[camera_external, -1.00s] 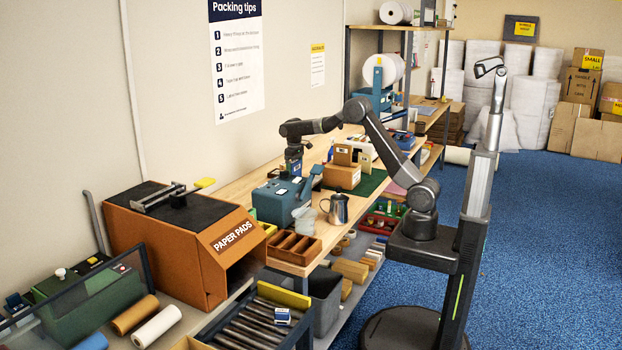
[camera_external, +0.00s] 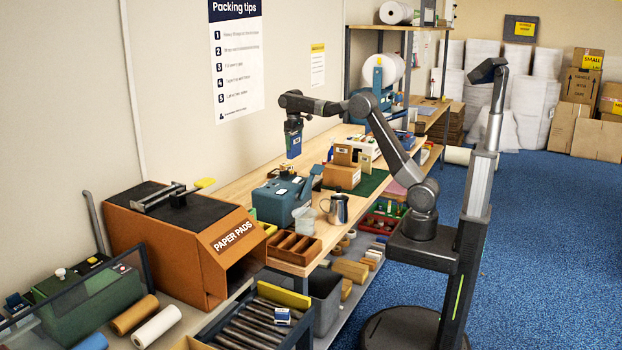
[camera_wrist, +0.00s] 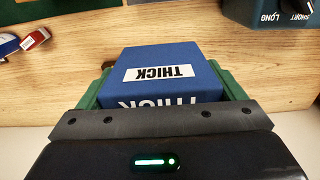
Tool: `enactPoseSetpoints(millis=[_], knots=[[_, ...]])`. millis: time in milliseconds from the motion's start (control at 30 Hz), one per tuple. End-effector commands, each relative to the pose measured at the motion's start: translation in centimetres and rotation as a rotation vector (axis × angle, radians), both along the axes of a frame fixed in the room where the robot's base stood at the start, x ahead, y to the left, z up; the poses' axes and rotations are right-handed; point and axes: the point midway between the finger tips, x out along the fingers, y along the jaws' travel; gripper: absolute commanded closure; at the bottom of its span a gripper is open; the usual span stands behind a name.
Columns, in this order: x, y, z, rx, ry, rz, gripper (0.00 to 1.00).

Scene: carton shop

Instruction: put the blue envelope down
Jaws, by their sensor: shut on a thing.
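The blue envelope (camera_wrist: 172,66) is a thick blue block with a white label reading "THICK", seen close up in the wrist view. My gripper (camera_wrist: 168,90) is shut on it, with a green finger along each side. In the external view the blue envelope (camera_external: 293,142) hangs below my gripper (camera_external: 293,128), above the wooden workbench (camera_external: 240,184) near the wall. Bare wood shows around the envelope in the wrist view.
A blue machine (camera_external: 280,201) stands on the bench nearer the camera, with a metal pitcher (camera_external: 337,209) and a wooden tray (camera_external: 293,247) by it. Cardboard boxes (camera_external: 341,176) stand on a green mat to the right. Small red and blue items (camera_wrist: 34,38) lie at the wrist view's left.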

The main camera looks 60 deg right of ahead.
Motion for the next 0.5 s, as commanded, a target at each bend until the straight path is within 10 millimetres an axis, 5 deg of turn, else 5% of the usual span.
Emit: enactPoseSetpoints(millis=[233,500], knots=[[0.0,0.0,4.2,0.000,-0.002,0.000,0.37],[-3.1,-5.4,4.5,0.000,-0.001,-0.005,0.37]])
